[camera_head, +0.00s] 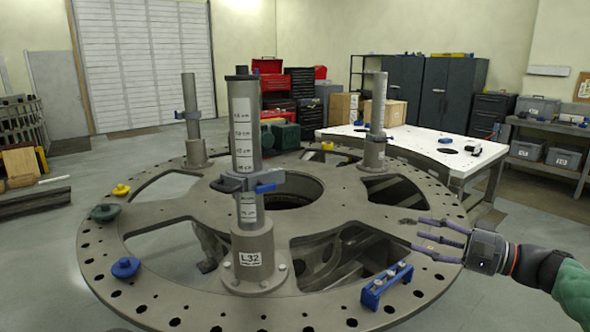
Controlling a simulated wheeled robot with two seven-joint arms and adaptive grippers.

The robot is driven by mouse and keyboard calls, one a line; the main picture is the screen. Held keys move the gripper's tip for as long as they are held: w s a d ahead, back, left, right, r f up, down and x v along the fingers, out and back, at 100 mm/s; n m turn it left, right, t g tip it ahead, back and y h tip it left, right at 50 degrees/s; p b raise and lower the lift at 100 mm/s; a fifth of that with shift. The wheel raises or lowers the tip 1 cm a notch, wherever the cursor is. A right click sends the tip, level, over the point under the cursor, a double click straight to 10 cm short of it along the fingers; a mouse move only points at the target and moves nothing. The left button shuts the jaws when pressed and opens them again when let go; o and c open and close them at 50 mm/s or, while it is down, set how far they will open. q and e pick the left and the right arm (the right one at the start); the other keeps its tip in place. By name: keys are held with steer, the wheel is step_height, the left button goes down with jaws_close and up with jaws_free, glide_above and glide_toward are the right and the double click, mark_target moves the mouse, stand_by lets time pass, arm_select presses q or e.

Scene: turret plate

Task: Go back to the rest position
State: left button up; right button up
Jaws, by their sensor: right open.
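My right gripper (430,239) comes in from the right, with its fingers spread open and empty above the right rim of the turret plate (330,205). A blue block (387,286) with several small pegs sits on the plate's front right rim, below and left of the gripper and apart from it. A tall grey post (243,120) with measure labels and a blue-handled clamp stands upright at the plate's front, in a base marked L32. My left gripper does not show.
Two more posts stand on the plate at the back left (191,115) and back right (376,120). Yellow (121,190), green (104,212) and blue (125,267) knobs sit on the left rim. A white table (430,143) stands behind the plate. The plate has large openings.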

steer(key=a+f+m+g+h+p, duration=0.1)
steer(key=a+f+m+g+h, duration=0.2)
steer(key=f, duration=1.6)
steer(key=a+f+g+h, duration=0.3)
steer(key=a+f+h, duration=0.1)
steer(key=f, duration=1.6)
steer(key=s+a+f+n+g+h+p, duration=0.1)
steer(key=s+a+f+n+g+h, duration=0.1)
steer(key=s+f, duration=0.5)
steer(key=s+a+f+n+g+h, duration=0.1)
steer(key=s+a+f, duration=0.2)
steer(key=s+f, duration=0.5)
steer(key=s+a+f+n+h+p, duration=0.1)
steer(key=s+a+f+n, duration=0.3)
steer(key=s+a+f, duration=0.2)
steer(key=s+f, duration=0.2)
steer(key=s, duration=0.2)
steer(key=shift+s+a+n+g, duration=0.15)
steer(key=shift+s+n+g, duration=0.05)
steer(key=shift+n+g, duration=0.1)
